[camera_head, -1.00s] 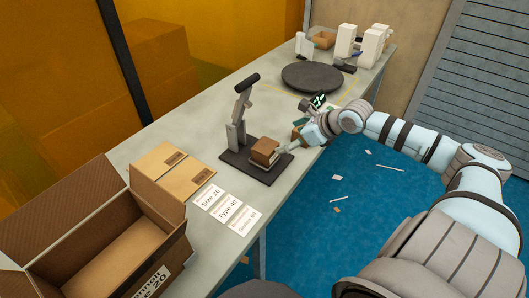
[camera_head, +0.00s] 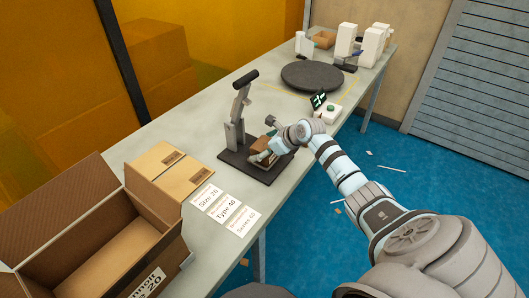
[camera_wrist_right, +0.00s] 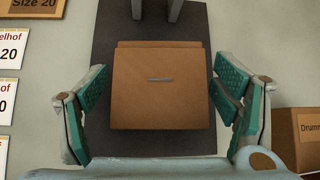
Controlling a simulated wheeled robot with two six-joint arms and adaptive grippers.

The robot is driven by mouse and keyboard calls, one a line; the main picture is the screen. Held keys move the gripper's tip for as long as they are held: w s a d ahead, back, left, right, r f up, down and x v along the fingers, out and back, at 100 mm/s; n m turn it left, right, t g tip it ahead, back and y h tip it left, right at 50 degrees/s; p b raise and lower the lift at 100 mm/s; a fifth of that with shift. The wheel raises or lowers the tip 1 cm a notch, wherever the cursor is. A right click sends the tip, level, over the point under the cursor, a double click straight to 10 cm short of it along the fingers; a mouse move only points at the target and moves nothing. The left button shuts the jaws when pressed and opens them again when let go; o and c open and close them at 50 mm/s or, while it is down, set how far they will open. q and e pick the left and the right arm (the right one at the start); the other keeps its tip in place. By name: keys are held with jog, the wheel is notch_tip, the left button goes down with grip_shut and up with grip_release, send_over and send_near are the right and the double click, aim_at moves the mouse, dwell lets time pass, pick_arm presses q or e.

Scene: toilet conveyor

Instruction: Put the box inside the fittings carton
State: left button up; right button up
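The brown box (camera_wrist_right: 160,88) lies on the dark base of the press-like stand (camera_head: 236,162); in the head view it is mostly hidden by my right gripper. My right gripper (camera_head: 264,156) is over the stand's base. In the right wrist view its green-padded fingers (camera_wrist_right: 158,105) are spread on both sides of the box, with the box between them; whether the pads touch it I cannot tell. The large open carton (camera_head: 95,245) at the lower left, labelled with a 20, looks empty inside; its full name is not readable. My left gripper is not in view.
A closed flat carton (camera_head: 172,170) and several white label cards (camera_head: 225,210) lie between the open carton and the stand. Another small box (camera_wrist_right: 300,140) is right of the gripper. A dark round turntable (camera_head: 312,75) and white containers are farther back.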

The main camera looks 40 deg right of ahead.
jog(key=shift+s+r, duration=0.1)
jog(key=c, duration=1.3)
